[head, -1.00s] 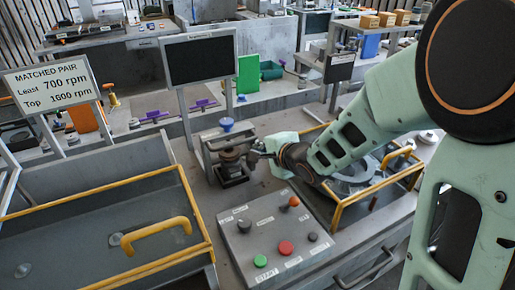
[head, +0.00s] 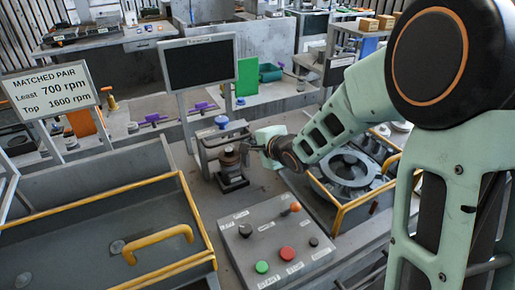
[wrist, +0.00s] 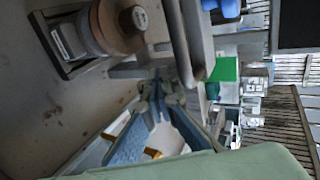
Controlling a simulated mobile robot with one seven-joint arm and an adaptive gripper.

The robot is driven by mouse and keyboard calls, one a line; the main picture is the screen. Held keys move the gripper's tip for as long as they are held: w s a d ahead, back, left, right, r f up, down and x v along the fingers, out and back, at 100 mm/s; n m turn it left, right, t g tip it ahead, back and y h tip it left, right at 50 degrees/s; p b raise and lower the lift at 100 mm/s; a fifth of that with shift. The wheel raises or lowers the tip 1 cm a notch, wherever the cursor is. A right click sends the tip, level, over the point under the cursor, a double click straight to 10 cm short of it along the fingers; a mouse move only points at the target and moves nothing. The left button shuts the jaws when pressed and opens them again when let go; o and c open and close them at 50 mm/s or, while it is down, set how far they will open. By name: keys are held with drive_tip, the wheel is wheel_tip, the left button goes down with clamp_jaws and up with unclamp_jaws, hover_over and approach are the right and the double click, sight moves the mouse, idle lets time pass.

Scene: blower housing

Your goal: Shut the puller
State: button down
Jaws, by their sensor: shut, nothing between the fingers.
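What looks like the puller is a metal frame (head: 223,139) with a blue knob (head: 222,121) on top. It stands over a copper-brown cylinder (head: 231,158) on a dark square base. My gripper (head: 251,146) is shut and empty, at the right side of this frame. In the wrist view, the shut fingertips (wrist: 158,82) are close to the frame's grey bar (wrist: 183,40); I cannot tell whether they touch. The cylinder (wrist: 115,25) shows at the upper left there, and the blue knob (wrist: 230,7) is partly cut off at the top.
A control box (head: 273,246) with coloured buttons stands in front. An open tray with a yellow rail (head: 160,238) is at left. A yellow-railed housing (head: 350,172) lies right, under my arm. A dark screen (head: 198,62) and a speed sign (head: 50,88) stand behind.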

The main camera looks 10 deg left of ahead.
drive_tip(key=w+a, duration=0.1)
drive_tip(key=w, duration=0.1)
drive_tip(key=w+a, duration=0.4)
drive_tip(key=shift+w+a, duration=0.1)
drive_tip(key=shift+w, duration=0.3)
drive_tip(key=shift+r, duration=0.1)
